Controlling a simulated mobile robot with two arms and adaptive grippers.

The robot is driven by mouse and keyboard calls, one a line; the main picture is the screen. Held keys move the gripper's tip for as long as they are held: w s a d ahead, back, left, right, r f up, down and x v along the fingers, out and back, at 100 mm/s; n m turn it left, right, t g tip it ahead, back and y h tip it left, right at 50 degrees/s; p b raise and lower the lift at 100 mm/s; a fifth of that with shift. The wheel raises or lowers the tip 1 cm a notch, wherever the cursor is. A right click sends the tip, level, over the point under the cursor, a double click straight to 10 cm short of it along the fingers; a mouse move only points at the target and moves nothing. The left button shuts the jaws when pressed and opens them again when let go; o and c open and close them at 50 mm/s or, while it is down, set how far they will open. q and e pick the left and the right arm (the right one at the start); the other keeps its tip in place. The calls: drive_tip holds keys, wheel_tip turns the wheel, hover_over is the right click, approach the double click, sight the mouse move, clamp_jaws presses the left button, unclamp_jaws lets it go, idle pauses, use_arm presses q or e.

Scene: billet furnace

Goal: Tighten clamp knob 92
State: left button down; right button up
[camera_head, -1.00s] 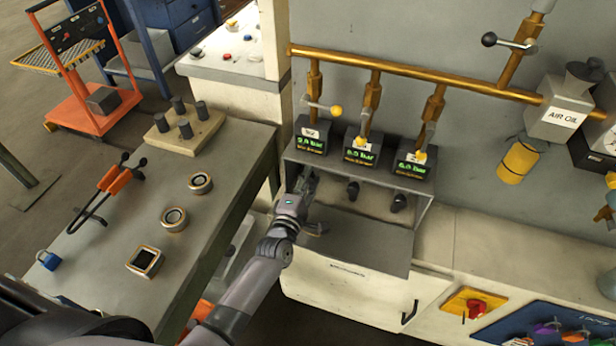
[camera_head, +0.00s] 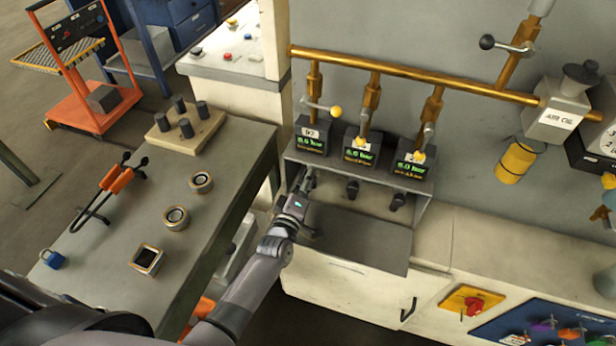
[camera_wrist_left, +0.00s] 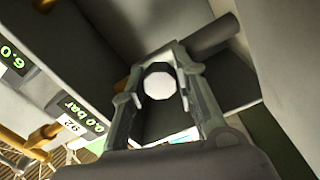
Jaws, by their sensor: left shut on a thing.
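My left gripper (camera_head: 308,182) reaches under the leftmost pressure display (camera_head: 312,142) at the clamp housing. In the left wrist view, its fingers (camera_wrist_left: 158,66) are closed around a pale, many-sided round face (camera_wrist_left: 160,85), which I take to be clamp knob 92. The knob is hidden behind the gripper in the head view. The display beside it carries a 92 label (camera_wrist_left: 70,124) in the left wrist view and appears to read 0.0 bar. Two dark knobs, a middle one (camera_head: 352,188) and a right one (camera_head: 397,201), stick out under the other two displays. My right gripper is out of view.
Brass pipes (camera_head: 420,75) with yellow-tipped valve levers run above the displays. A grey shelf (camera_head: 355,240) lies below the knobs. The grey workbench (camera_head: 110,265) at left holds rings, a padlock and a pegged block. A red switch (camera_head: 473,306) sits at lower right.

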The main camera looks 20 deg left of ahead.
use_arm(q)
drive_tip(key=shift+f, duration=0.1)
drive_tip(key=c, duration=1.2)
unclamp_jaws()
drive_tip(key=shift+c, duration=0.2)
drive_tip(key=shift+s, duration=0.55)
drive_tip(key=s, duration=1.1)
drive_tip(key=shift+a, duration=0.2)
